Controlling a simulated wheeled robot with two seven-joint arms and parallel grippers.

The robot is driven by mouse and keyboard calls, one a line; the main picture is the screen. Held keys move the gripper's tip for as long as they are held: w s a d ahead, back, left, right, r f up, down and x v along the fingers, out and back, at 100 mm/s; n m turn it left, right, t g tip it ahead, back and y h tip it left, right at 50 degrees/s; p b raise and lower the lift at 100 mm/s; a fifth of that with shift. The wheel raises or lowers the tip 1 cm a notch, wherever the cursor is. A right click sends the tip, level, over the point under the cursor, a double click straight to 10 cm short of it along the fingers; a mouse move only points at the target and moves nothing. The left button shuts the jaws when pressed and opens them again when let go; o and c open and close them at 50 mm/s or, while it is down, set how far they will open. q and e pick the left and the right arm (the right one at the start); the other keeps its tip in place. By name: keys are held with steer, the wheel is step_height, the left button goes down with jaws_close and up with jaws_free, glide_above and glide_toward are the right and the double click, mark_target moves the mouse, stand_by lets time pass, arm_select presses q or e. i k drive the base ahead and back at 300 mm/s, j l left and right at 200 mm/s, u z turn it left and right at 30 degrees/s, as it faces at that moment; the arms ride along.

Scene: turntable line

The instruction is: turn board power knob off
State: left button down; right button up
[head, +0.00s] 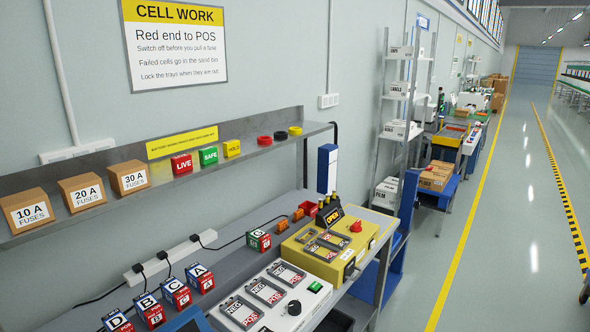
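A yellow board (320,262) stands on the workbench, with a red knob (355,226) on its top at the back right. A small dark display on it (331,217) reads OPEN. In front of it is a white unit (260,323) with slots marked NEG and POS, a black knob (294,307) and a green switch (315,287). I cannot read the pointer setting of either knob, nor a label naming board power. Neither of my grippers shows in the head view.
Cells marked A (199,278), C (175,293), B (149,310) and D (118,322) stand at the left; cell G (259,240) is behind the white unit. A power strip (175,258) lies behind them. A shelf (205,166) with fuse boxes overhangs the bench. The right aisle is clear.

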mark_target(356, 227)
steer(key=i+l+u, duration=0.45)
steer(key=i+l, duration=0.15)
steer(key=i+l+u, duration=0.25)
steer(key=l, duration=0.3)
